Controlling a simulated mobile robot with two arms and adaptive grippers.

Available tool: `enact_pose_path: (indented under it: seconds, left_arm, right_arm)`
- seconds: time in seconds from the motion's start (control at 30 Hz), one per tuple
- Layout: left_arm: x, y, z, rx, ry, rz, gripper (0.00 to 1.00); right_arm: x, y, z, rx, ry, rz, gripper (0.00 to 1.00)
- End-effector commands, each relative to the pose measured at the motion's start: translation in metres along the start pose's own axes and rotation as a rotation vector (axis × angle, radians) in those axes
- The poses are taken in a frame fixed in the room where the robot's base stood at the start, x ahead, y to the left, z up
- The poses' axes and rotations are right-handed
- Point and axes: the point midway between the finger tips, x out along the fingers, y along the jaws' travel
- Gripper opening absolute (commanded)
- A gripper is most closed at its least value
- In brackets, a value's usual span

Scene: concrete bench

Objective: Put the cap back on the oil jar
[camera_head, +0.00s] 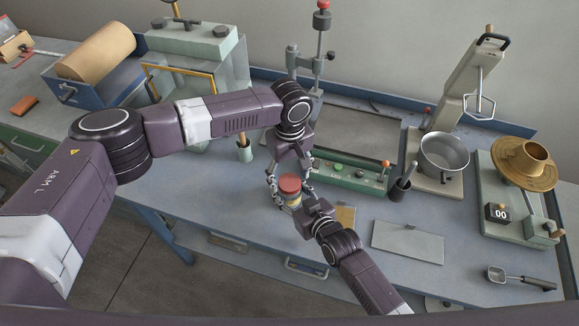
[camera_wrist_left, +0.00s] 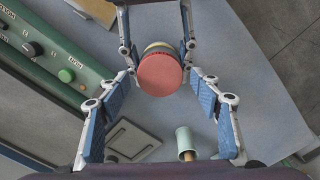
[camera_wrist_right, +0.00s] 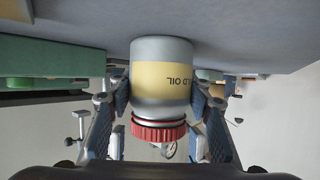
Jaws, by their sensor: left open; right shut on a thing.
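The oil jar (camera_wrist_right: 160,62) is grey with a yellow label reading "LD OIL". It stands upright near the front of the bench. The red ribbed cap (camera_wrist_right: 160,132) sits on top of the jar; I cannot tell whether it is screwed tight. It also shows in the head view (camera_head: 289,184) and the left wrist view (camera_wrist_left: 159,75). My right gripper (camera_wrist_right: 162,98) is shut on the jar's sides below the cap. My left gripper (camera_wrist_left: 158,48) is open above, its fingers on either side of the cap, not clearly touching it.
A green control panel (camera_head: 345,177) with knobs lies just behind the jar. A small cup (camera_head: 245,153) is to the left, a dark holder (camera_head: 400,190) and a flat grey plate (camera_head: 408,242) to the right. The bench's left front is clear.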

Motion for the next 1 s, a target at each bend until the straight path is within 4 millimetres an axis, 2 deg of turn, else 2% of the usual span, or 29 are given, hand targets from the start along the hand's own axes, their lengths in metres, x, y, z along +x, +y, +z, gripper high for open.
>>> enact_pose_path:
  seconds: [0.13, 0.4, 0.8, 1.0]
  left_arm:
    - [0.0086, 0.0, 0.0003, 0.0, 0.0, 0.0, 0.58]
    - [0.0094, 0.0001, 0.0001, 0.001, 0.0, 0.0, 0.58]
    - [0.0091, -0.0001, -0.0001, 0.0, 0.001, 0.0, 0.15]
    - [0.0093, -0.0001, 0.0, 0.062, 0.0, 0.0, 0.14]
  right_arm:
    - [-0.0001, 0.0001, 0.0012, 0.0, -0.002, 0.0, 0.0]
    - [-0.0001, 0.0001, 0.0012, 0.0, -0.002, 0.0, 0.0]
    - [-0.0001, 0.0001, 0.0012, 0.0, -0.002, 0.0, 0.0]
    - [-0.0001, 0.0001, 0.0012, 0.0, -0.002, 0.0, 0.0]
